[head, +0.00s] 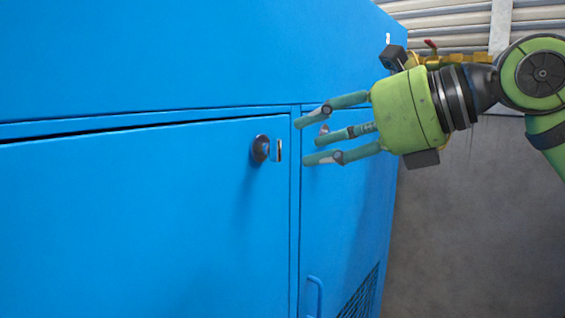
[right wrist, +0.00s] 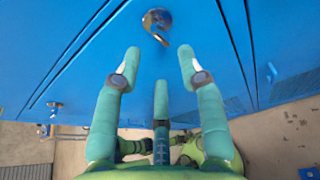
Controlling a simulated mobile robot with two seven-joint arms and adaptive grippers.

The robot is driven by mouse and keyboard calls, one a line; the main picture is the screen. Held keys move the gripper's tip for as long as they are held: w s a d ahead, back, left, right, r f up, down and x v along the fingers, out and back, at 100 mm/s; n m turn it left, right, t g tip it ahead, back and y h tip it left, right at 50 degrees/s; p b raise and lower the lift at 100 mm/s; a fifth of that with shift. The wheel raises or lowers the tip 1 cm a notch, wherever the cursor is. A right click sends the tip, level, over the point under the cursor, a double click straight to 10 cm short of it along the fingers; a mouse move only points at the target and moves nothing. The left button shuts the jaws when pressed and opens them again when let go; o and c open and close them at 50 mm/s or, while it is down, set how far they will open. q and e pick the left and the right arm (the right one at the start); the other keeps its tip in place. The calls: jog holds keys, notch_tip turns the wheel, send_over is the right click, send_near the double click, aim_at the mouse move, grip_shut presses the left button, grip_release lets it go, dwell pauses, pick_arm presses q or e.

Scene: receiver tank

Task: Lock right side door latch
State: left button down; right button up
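A dark round latch knob (head: 260,149) with a small metal plate beside it sits near the right edge of a blue door (head: 140,210). The door stands slightly proud along its top seam. My right gripper (head: 303,141) points left from the right, its three fingers spread and empty, with the tips just right of the knob. In the right wrist view, a shiny round latch (right wrist: 157,22) lies beyond the open fingertips (right wrist: 159,55), apart from them. A second round fitting (head: 324,129) on the adjoining right panel is partly covered by the fingers. My left gripper is out of view.
A blue handle (head: 315,295) and a black vent grille (head: 360,296) are low on the right panel (head: 345,215). A grey wall (head: 440,230) stands behind on the right. Other metal fittings (right wrist: 55,108) show in the right wrist view.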

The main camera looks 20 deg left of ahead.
aim_at(279, 150)
jog(key=shift+t+h, duration=0.5)
jog(key=x, duration=0.1)
jog(key=p+x, duration=0.1)
jog(key=x, duration=0.1)
jog(key=p+x, duration=0.1)
jog(key=x, duration=0.1)
jog(key=shift+s+a+r, duration=0.2)
jog(key=shift+s+a, duration=0.05)
jog(key=shift+a, duration=0.1)
jog(key=shift+w+a+f, duration=0.15)
jog(key=shift+a+f, duration=0.1)
jog(key=shift+a, duration=0.1)
grip_shut()
